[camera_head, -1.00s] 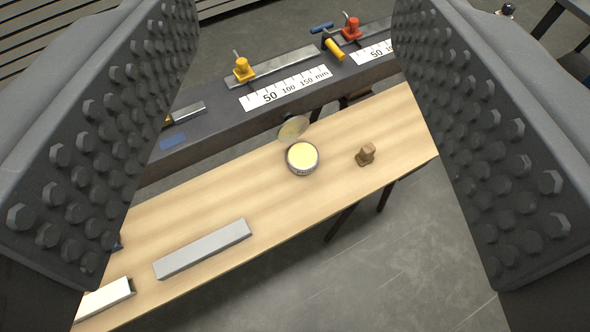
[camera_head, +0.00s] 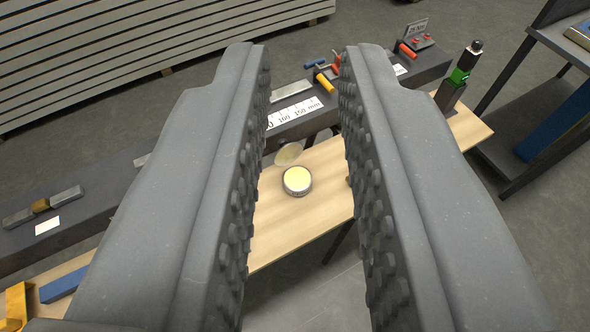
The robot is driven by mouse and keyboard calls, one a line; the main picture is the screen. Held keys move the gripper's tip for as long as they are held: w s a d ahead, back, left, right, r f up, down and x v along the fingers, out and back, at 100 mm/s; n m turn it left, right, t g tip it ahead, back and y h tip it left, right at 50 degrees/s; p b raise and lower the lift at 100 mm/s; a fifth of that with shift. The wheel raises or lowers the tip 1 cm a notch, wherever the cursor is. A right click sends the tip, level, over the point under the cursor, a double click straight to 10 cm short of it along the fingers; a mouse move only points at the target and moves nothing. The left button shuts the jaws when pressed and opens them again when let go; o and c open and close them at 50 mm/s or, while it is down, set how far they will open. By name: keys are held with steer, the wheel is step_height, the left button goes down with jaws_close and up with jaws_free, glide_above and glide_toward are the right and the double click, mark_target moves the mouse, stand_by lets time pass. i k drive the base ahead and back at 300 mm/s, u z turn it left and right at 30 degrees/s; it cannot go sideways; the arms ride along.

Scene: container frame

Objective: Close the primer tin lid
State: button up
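The primer tin (camera_head: 297,189) is a small round grey tin with pale yellow contents, standing on the light wooden bench (camera_head: 290,225). Its round lid (camera_head: 288,154) stands open, tilted up at the tin's far side, with a yellowish inner face. My gripper (camera_head: 305,75) is partly open and empty, its two studded jaws apart. The tin and lid show in the gap between the jaws, farther off and untouched. The jaws hide much of the bench to both sides.
Behind the bench runs a dark beam with a white millimetre scale (camera_head: 295,113) and a yellow-handled clamp (camera_head: 324,82). A dark shelf (camera_head: 530,110) is farther right. Slatted boards lie at the back left.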

mark_target(288, 153)
steer(key=z, duration=1.55)
steer(key=k, duration=0.8)
steer(key=u, duration=1.35)
steer(key=i, duration=1.45)
steer(key=z, duration=0.05)
